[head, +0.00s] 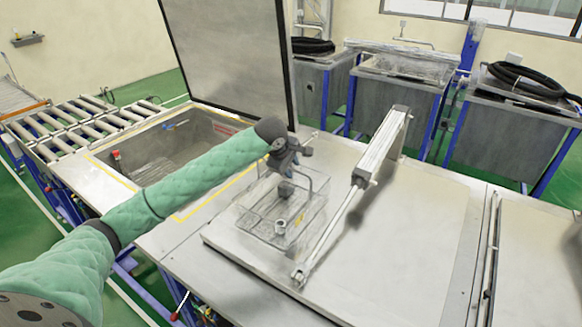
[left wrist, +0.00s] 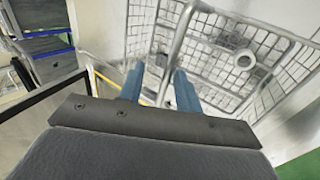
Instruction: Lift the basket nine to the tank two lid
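The wire basket (head: 262,222) stands upright over the left part of the flat steel lid (head: 420,235), seemingly resting on it. It has a tall bent tube handle (head: 313,183) and holds small metal ring-like parts (head: 281,226). My left gripper (head: 285,165) is at the top of the handle. In the left wrist view, the two blue fingers (left wrist: 158,78) stand apart with the handle tube (left wrist: 176,40) passing between them, closer to the right finger. A gap shows beside the tube. The basket's mesh (left wrist: 225,70) lies beyond. My right gripper is not in view.
An open sunken tank (head: 150,150) lies left, its raised lid (head: 228,55) standing behind. A metal bar (head: 355,185) crosses the flat lid just right of the basket. A roller conveyor (head: 80,125) is far left. The lid's right part is clear.

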